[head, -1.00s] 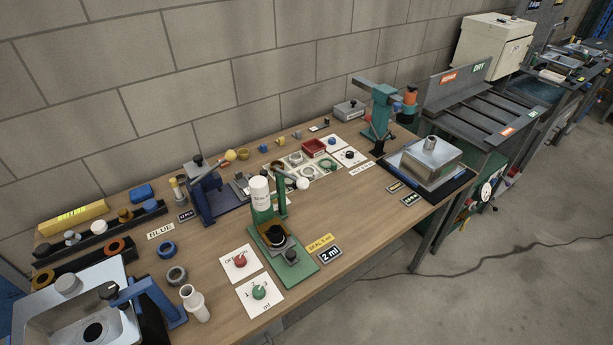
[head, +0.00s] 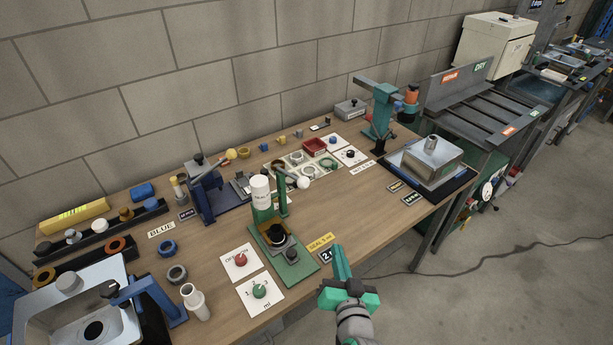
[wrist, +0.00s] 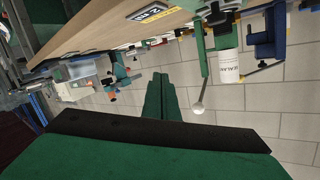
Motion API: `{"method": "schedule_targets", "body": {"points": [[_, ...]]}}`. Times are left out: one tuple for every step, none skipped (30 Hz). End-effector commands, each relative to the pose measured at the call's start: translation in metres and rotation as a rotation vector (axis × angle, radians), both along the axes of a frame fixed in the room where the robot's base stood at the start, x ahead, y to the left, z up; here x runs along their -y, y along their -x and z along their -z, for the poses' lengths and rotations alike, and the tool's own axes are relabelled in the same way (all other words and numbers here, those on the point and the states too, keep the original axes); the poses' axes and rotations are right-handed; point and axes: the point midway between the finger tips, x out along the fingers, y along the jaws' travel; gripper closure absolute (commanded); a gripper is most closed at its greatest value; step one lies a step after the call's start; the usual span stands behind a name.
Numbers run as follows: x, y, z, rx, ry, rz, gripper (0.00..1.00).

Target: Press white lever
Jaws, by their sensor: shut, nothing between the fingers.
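The white lever (head: 303,182) is a rod with a round white ball on the green sealant press (head: 284,262), beside its white bottle (head: 260,192). It sticks out to the right of the press top. My gripper (head: 338,250) is green and shut with nothing in it. It is in front of the table's front edge, below and right of the lever in the head view. In the wrist view, which is turned over, the white ball (wrist: 198,109) hangs free to the right of my shut fingertips (wrist: 160,78), apart from them.
Left of the press lie cards with a red knob (head: 240,260) and a green knob (head: 259,291). A blue press (head: 205,190) stands behind it, and a teal press (head: 378,110) at back right. A metal box (head: 432,158) sits on a dark tray. Bare tabletop lies right of the press.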

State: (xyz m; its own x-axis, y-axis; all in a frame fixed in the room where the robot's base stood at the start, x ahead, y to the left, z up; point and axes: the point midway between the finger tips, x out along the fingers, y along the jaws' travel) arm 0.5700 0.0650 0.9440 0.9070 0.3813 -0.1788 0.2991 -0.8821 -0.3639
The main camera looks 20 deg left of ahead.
Motion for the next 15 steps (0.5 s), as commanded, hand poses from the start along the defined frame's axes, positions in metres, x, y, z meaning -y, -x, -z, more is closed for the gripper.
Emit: {"method": "schedule_targets", "body": {"points": [[-0.004, -0.013, -0.019, 0.02, 0.004, -0.034, 1.0], [-0.007, -0.018, -0.028, 0.026, 0.005, -0.057, 1.0], [-0.011, -0.025, -0.041, 0.036, 0.009, -0.09, 1.0], [-0.014, -0.03, -0.051, 0.042, 0.013, -0.113, 1.0], [-0.017, -0.035, -0.06, 0.049, 0.018, -0.138, 1.0], [-0.021, -0.04, -0.073, 0.058, 0.028, -0.171, 1.0], [-0.024, -0.043, -0.083, 0.066, 0.036, -0.194, 1.0], [-0.027, -0.046, -0.093, 0.074, 0.044, -0.221, 1.0], [-0.03, -0.049, -0.107, 0.085, 0.058, -0.254, 1.0], [-0.033, -0.051, -0.117, 0.093, 0.069, -0.279, 1.0], [-0.035, -0.053, -0.127, 0.1, 0.08, -0.304, 1.0], [-0.038, -0.055, -0.139, 0.111, 0.097, -0.335, 1.0], [-0.04, -0.055, -0.148, 0.118, 0.11, -0.358, 1.0], [-0.041, -0.056, -0.156, 0.124, 0.123, -0.379, 1.0], [-0.043, -0.056, -0.166, 0.133, 0.141, -0.405, 1.0]]}}
